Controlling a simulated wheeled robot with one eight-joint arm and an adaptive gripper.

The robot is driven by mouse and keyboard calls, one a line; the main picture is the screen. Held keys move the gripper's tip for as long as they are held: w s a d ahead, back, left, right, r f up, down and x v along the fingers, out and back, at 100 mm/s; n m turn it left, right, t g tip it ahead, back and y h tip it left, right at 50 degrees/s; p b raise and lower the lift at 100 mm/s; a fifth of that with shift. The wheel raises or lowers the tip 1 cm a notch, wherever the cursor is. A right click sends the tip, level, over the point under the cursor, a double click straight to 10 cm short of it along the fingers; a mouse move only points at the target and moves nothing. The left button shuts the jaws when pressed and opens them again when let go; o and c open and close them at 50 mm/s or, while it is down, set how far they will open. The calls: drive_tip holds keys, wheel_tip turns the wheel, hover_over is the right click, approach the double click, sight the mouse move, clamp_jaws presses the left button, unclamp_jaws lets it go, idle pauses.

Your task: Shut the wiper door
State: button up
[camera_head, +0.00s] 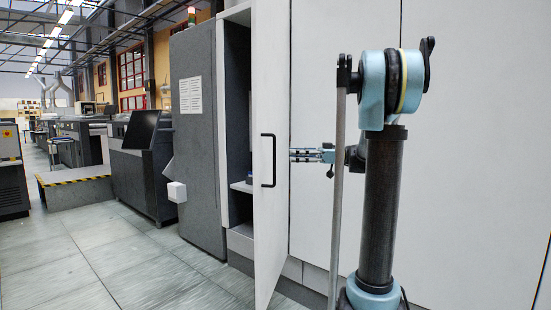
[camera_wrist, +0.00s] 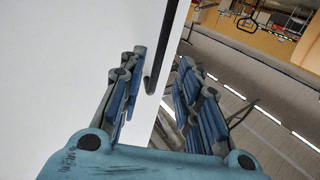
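The wiper door (camera_head: 270,105) is a tall white panel standing swung open on the white cabinet, with a black bar handle (camera_head: 268,160) on it. My gripper (camera_head: 291,155) is to the right of the handle, its fingers pointing left and their tips ending at the panel's right edge in the head view. In the wrist view, my gripper (camera_wrist: 162,60) is open, its fingers spread apart. The white panel (camera_wrist: 80,60) fills the left side, and its edge and the black handle (camera_wrist: 160,50) show between the fingers. I cannot tell whether any finger touches it.
Behind the door, the cabinet opening (camera_head: 238,110) shows a dark interior with a shelf. A grey cabinet (camera_head: 198,110) stands to its left, with a dark console (camera_head: 140,165) farther left. The tiled floor (camera_head: 130,260) at front left is clear.

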drive_tip(key=a, duration=0.8)
drive_tip(key=shift+a, duration=0.25)
drive_tip(key=shift+w, duration=0.15)
